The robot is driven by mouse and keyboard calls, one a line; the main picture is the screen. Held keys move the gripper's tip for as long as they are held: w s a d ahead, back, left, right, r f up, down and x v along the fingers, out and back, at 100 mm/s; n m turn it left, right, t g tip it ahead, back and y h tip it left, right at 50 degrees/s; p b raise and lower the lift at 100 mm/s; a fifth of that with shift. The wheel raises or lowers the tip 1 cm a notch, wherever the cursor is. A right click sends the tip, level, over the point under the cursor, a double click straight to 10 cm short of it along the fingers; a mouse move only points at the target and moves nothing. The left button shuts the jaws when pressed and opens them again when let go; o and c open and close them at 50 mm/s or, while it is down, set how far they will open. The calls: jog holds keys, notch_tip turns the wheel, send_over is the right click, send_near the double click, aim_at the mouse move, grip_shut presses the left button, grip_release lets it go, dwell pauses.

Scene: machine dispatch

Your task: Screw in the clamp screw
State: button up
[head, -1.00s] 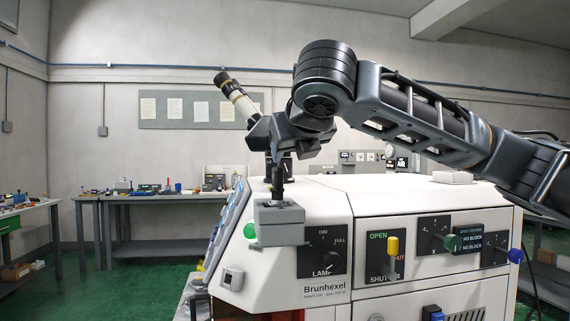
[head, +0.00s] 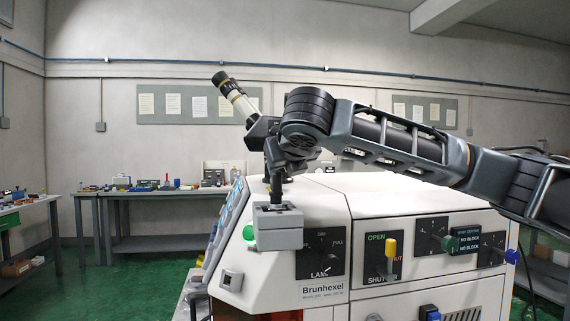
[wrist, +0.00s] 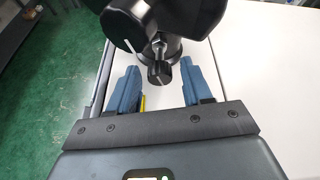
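In the head view, my wrist hangs over the left end of the white machine (head: 385,190), beside a white and black eyepiece tube (head: 235,98). The fingers and the screw cannot be made out there.
A larger black part (wrist: 132,25) with a white line stands close beyond the fingers. A grey block (head: 278,226) sits under my wrist, near the lamp dial (head: 321,252) and a green button (head: 249,232). Green floor lies to the left, and clear white machine top to the right.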

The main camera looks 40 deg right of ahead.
grip_shut()
dwell(0.4)
jog(key=m, duration=0.1)
jog(key=m+t+y+b, duration=0.1)
jog(key=shift+s+d+f+m+y+b, duration=0.1)
jog(key=shift+d+f+m+y+b, duration=0.05)
jog(key=shift+m+y+b, duration=0.15)
jog(key=shift+d+m+t+y+b, duration=0.1)
jog(key=shift+m+t+y+b, duration=0.45)
jog(key=shift+m+b, duration=0.55)
jog(key=shift+o, duration=0.7)
grip_release()
jog(key=shift+s, duration=0.15)
